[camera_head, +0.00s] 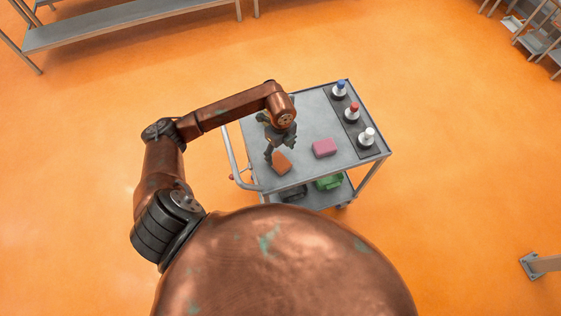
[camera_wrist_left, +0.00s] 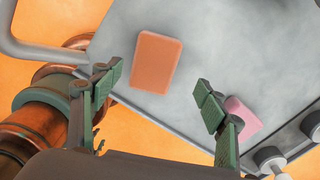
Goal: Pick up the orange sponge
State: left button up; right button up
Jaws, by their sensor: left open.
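The orange sponge (camera_head: 281,162) lies flat on the top of the grey cart (camera_head: 315,110), near its front left corner. In the left wrist view the sponge (camera_wrist_left: 156,62) is a rounded block ahead of the fingers, left of the middle. My left gripper (camera_head: 268,155) is over the cart top, close to the sponge in the head view. In the left wrist view its two green fingers (camera_wrist_left: 157,92) are wide apart, with nothing between them. The height of the fingers above the sponge cannot be told. My right gripper is not in view.
A pink sponge (camera_head: 324,148) lies right of the orange one. Three bottles with blue (camera_head: 339,89), red (camera_head: 352,111) and white (camera_head: 367,137) tops stand on a dark strip at the right. A green object (camera_head: 328,182) is on the lower shelf.

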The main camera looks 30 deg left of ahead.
aim_at(279, 161)
pick_arm(q)
jog(key=shift+s+f, duration=0.25)
jog(key=shift+f, duration=1.35)
jog(key=shift+s+f, duration=0.2)
jog(key=shift+f, duration=1.35)
jog(key=shift+c, duration=0.5)
jog(key=c, duration=1)
jog(key=shift+r, duration=0.1)
